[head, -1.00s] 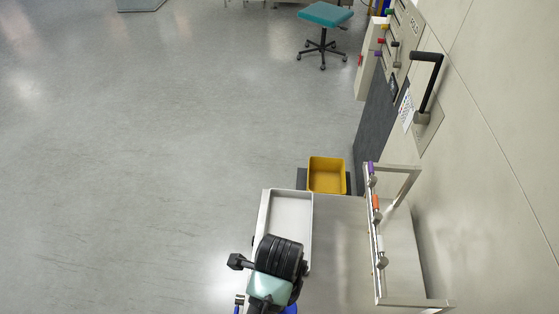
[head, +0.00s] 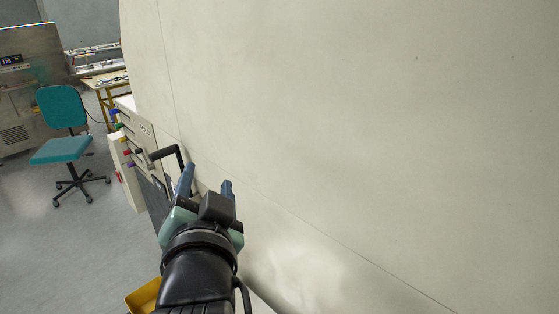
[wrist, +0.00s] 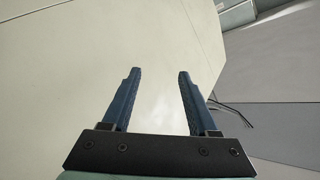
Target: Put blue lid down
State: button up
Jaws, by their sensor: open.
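My gripper (head: 207,180) is raised in front of the large cream machine wall (head: 350,120) in the head view. In the wrist view its two blue fingers (wrist: 157,72) stand apart with nothing between them. The cream surface also fills much of the wrist view (wrist: 60,80). I do not see a blue lid in any of the current views.
A black crank handle (head: 168,153) on a panel with coloured knobs is left of my gripper. A yellow bin (head: 143,297) is partly hidden at the bottom. A teal chair (head: 62,150) stands on open floor at the left.

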jog(key=s+d+r+n+t+h, duration=0.1)
jog(key=s+d+r+t, duration=0.2)
jog(key=r, duration=0.6)
jog(key=s+d+r+n+t+h, duration=0.1)
jog(key=s+d+r+t, duration=0.3)
jog(key=r, duration=0.5)
jog(key=s+d+r+n+t+h, duration=0.2)
jog(key=s+d+r+t, duration=0.2)
jog(key=r, duration=0.5)
jog(key=shift+s+d+r, duration=0.15)
jog(key=shift+s+d, duration=0.35)
jog(key=shift+d, duration=0.15)
